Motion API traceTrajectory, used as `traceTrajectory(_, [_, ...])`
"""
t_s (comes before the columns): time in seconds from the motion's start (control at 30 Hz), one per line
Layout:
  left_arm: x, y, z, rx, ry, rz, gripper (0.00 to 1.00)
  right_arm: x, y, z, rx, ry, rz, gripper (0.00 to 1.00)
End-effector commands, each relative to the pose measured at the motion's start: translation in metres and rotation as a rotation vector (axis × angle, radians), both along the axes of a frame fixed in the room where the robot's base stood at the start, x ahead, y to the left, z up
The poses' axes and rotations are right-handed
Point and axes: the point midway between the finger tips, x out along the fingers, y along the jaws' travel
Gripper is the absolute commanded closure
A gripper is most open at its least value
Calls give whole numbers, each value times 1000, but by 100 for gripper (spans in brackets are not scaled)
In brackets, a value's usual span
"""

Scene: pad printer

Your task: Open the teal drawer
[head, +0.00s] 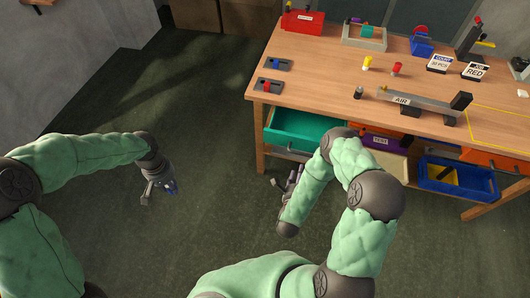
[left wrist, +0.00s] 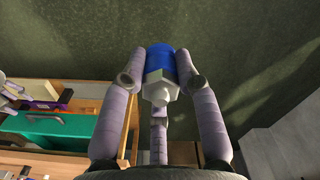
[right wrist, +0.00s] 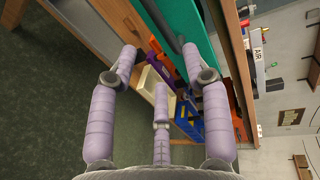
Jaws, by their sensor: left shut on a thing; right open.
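The teal drawer (head: 303,124) is under the left end of the workbench and appears partly pulled out, its teal inside showing. Its grey handle bar runs along its front edge in the right wrist view (right wrist: 157,20). The drawer also shows in the left wrist view (left wrist: 65,131). My right gripper (head: 290,180) is open and empty just in front of the drawer; in the right wrist view (right wrist: 160,52) one fingertip overlaps the teal edge, contact unclear. My left gripper (head: 162,188) is shut on a blue-capped part with a pale hex body (left wrist: 160,72), away from the bench over open floor.
The workbench top (head: 330,75) holds a red box (head: 302,21), small parts and an AIR bar (head: 415,102). A purple drawer (head: 381,141) and a blue bin (head: 455,180) lie right of the teal drawer. The dark floor (head: 200,90) left of the bench is clear.

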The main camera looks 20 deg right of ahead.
Motion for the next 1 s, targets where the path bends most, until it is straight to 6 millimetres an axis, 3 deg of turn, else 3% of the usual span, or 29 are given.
traceTrajectory(0.6, [0, 0, -30, 0, 0, 0, 100, 83, -51, -22, -1, -2, -1, 52])
traceTrajectory(1.0, [0, 0, -32, 0, 0, 0, 100, 95, -58, -23, -1, 0, 1, 52])
